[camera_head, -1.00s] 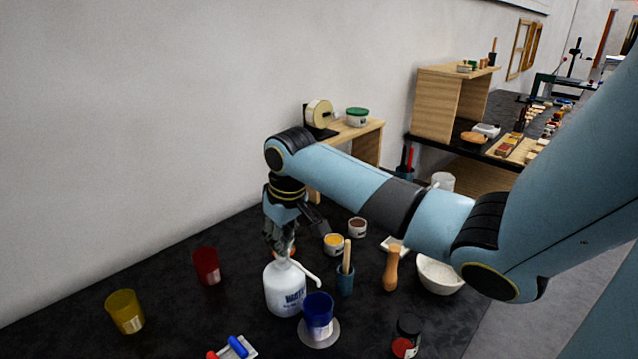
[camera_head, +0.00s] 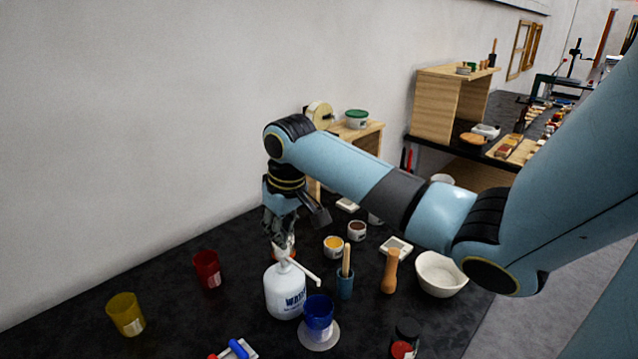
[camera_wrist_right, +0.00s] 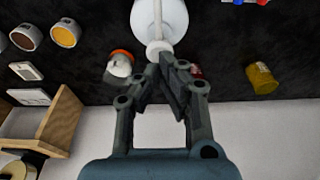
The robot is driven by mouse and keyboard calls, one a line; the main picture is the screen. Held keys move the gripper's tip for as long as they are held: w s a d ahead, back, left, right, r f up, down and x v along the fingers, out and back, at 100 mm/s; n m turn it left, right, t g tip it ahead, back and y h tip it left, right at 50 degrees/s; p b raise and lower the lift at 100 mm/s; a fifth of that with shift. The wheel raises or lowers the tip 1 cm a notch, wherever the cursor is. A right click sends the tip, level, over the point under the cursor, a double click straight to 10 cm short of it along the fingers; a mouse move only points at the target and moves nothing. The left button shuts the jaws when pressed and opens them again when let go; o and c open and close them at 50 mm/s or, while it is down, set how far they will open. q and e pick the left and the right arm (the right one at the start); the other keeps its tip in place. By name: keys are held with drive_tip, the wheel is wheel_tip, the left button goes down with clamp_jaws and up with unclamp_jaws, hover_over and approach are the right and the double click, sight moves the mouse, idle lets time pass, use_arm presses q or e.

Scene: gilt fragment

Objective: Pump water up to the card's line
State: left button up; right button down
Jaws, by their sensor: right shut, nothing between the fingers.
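The white pump bottle (camera_head: 285,292) with blue lettering stands upright on the dark bench, its white spout (camera_head: 303,268) angled toward the blue cup (camera_head: 319,312). The cup stands on a pale round disc (camera_head: 319,338); its water level and any card line cannot be made out. My right gripper (camera_head: 282,240) is shut and empty, pointing down just above the pump head. In the right wrist view the gripper's fingertips (camera_wrist_right: 167,66) are close by the pump head (camera_wrist_right: 158,47); I cannot tell whether they touch it. My left gripper is not in view.
A red cup (camera_head: 207,269) and yellow cup (camera_head: 126,314) stand at left. A stick in a small blue pot (camera_head: 345,283), a wooden handle (camera_head: 390,272) and a white bowl (camera_head: 439,274) stand at right. A dark-lidded jar (camera_head: 406,338) is in front. An orange-topped jar (camera_wrist_right: 121,63) sits behind the pump.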

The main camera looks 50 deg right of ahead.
wheel_tip(320, 180, up, 6)
idle(0.6)
idle(0.5)
